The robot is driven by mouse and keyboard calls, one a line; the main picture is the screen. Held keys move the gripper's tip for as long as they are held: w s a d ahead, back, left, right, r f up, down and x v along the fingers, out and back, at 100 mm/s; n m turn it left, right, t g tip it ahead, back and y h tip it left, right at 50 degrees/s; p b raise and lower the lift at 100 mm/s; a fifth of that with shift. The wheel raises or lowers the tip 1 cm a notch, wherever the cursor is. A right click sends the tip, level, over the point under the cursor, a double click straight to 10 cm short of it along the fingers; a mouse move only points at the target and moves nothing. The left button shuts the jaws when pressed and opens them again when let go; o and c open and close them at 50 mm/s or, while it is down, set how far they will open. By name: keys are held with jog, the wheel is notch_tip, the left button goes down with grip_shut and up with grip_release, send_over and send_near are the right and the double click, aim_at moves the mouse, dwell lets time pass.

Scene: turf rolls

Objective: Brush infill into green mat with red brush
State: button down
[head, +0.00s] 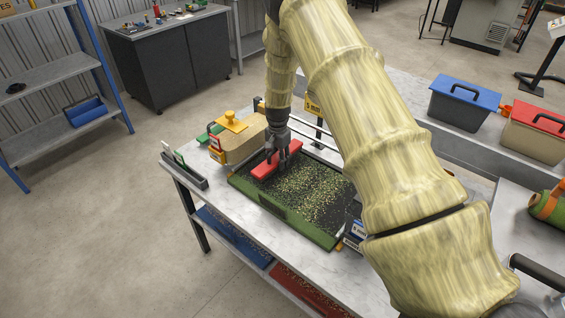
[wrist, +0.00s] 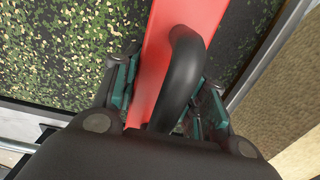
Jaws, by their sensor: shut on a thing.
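The green mat (head: 322,234) lies in a tray on the workbench, its dark surface scattered with light, grainy infill that is thickest in the middle and right. The red brush (head: 264,171) is at the tray's left end, on or just above the mat; I cannot tell if its bristles touch. My gripper (head: 282,154) is over the brush, shut on its black handle. In the wrist view the red brush body (wrist: 158,62) runs between my fingers (wrist: 160,100), with speckled mat (wrist: 60,50) to the left and darker, barer mat to the right.
A small grey holder (head: 184,168) sits at the bench's left edge. Blue-lidded (head: 466,100) and red-lidded (head: 535,130) bins stand at the right. The bench front left is clear.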

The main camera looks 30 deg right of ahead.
jog(key=shift+w+a+b, duration=0.15)
jog(key=shift+w+a, duration=0.15)
jog(key=shift+w, duration=0.4)
jog(key=shift+w+a+b, duration=0.15)
jog(key=shift+w+a, duration=0.1)
jog(key=shift+w, duration=0.45)
jog(key=shift+w+a+b, duration=0.15)
jog(key=shift+w+a, duration=0.15)
jog(key=shift+w, duration=0.4)
jog(key=shift+f+b, duration=0.65)
jog(key=shift+f, duration=0.8)
dwell(0.4)
jog(key=shift+s, duration=0.1)
jog(key=shift+s+d+p, duration=0.35)
jog(key=shift+s+d, duration=0.05)
jog(key=shift+s, duration=0.55)
jog(key=shift+s+d+p, duration=0.3)
jog(key=shift+s+d, duration=0.1)
jog(key=shift+s, duration=0.6)
jog(key=shift+s+d+p, duration=0.35)
jog(key=shift+s+d, duration=0.05)
jog(key=shift+s, duration=0.55)
